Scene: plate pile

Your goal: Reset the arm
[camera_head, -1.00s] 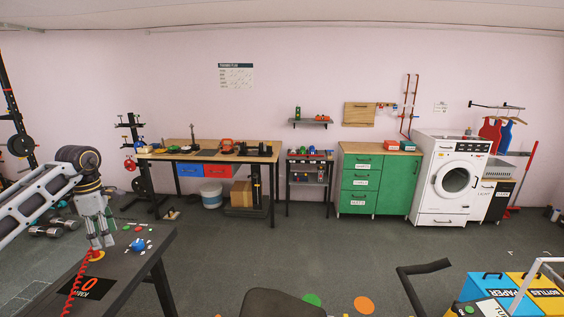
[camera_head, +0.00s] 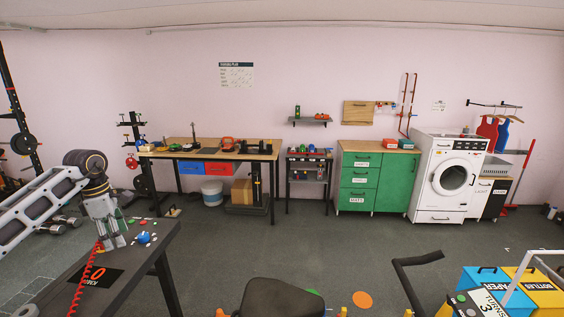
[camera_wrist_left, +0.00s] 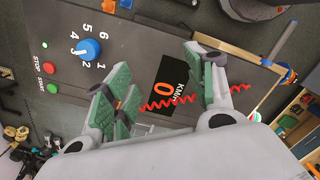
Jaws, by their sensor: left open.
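My left arm comes in from the left in the head view. My left gripper (camera_head: 117,243) points down above a dark control panel (camera_head: 150,262), near its blue knob (camera_head: 144,237). In the left wrist view the gripper (camera_wrist_left: 168,98) is open, with its green-padded fingers apart over the panel. There the blue knob (camera_wrist_left: 86,49) sits on a numbered dial, beside a green start button (camera_wrist_left: 50,69) and red stop button. A red coiled cord (camera_wrist_left: 165,103) shows between the fingers and seems to lie behind them. My right gripper is not in view.
A workbench (camera_head: 215,154) stands along the back wall, beside a green cabinet (camera_head: 378,180) and a washing machine (camera_head: 446,180). Blue and yellow bins (camera_head: 495,282) stand at the lower right. The middle floor (camera_head: 300,240) is largely clear.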

